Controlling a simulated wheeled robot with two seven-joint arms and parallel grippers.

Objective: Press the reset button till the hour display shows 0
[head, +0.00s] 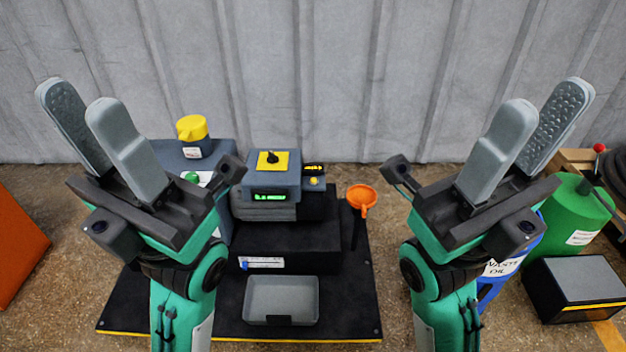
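A grey control box (285,183) stands on the black machine in the middle of the head view. Its front carries a small green-lit display (268,197), whose digits are too small to read. A yellow plate with a black knob (271,158) is on its top. A small yellow button-like spot (314,182) sits to the right of the box; I cannot tell if it is the reset button. My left gripper (80,100) is raised at the left, open and empty. My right gripper (545,98) is raised at the right, open and empty. Both are apart from the box.
A yellow-capped part (192,128) and a green knob (192,177) are at the left unit. An orange funnel (361,199) stands right of the machine, a grey tray (281,300) in front. Green (570,222) and blue (515,268) containers are at right. A corrugated wall (320,70) is behind.

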